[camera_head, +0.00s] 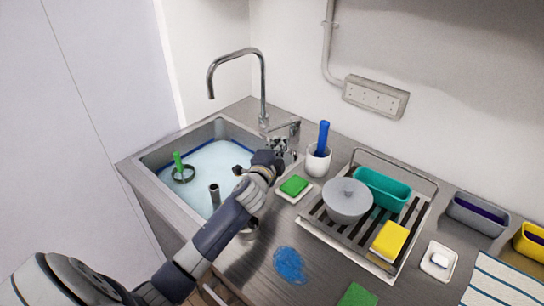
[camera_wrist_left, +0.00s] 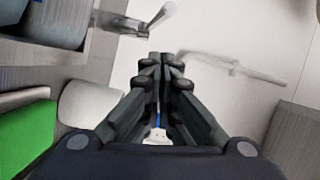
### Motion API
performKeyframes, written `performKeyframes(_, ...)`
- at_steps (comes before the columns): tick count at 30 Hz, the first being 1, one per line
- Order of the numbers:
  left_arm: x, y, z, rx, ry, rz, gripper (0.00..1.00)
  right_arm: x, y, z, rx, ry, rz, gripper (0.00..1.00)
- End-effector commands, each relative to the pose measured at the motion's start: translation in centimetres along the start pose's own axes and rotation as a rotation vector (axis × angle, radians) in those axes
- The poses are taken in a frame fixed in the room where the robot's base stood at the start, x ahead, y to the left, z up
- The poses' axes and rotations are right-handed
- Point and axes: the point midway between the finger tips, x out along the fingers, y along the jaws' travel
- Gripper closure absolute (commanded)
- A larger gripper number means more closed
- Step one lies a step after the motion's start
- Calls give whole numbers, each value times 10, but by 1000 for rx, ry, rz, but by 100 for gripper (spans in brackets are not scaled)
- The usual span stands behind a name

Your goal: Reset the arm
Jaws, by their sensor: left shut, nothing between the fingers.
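My left arm (camera_head: 215,235) reaches in from the lower left, over the front right edge of the sink. Its gripper (camera_head: 283,147) is at the sink's back right corner, near the tap's lever (camera_head: 287,127). The left wrist view shows its dark fingers (camera_wrist_left: 161,60) together, with nothing held between them. The lever also shows in the left wrist view (camera_wrist_left: 158,17), beyond the fingertips. I cannot tell whether the gripper touches it. My right gripper is not in view.
The sink (camera_head: 150,160) holds water and a green-handled item (camera_head: 179,165). A white cup with a blue-handled brush (camera_head: 323,138) and a green sponge (camera_head: 294,186) stand close right of the gripper. A drying rack (camera_head: 385,262) holds a grey pot (camera_head: 348,203) and a teal container (camera_head: 383,190).

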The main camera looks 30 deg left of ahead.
Motion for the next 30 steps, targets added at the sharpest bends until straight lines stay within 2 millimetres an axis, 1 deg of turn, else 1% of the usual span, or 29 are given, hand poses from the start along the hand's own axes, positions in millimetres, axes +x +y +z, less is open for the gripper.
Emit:
performKeyframes(1,-8,2,0,1,2,0,100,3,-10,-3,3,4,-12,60)
performKeyframes(3,-19,2,1,1,3,0,100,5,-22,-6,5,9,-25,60)
performKeyframes(6,-34,1,3,1,2,0,100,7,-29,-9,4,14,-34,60)
performKeyframes(8,-42,1,3,1,3,0,100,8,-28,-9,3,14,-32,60)
performKeyframes(13,-56,0,5,0,2,0,100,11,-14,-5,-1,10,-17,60)
performKeyframes(17,-61,-1,5,0,2,-1,100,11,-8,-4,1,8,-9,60)
performKeyframes(22,-62,-3,5,0,2,-1,100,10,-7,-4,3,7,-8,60)
performKeyframes(25,-62,-14,3,0,2,-1,100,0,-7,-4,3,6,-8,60)
performKeyframes(30,-63,-45,-3,0,2,-1,100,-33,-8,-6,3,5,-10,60)
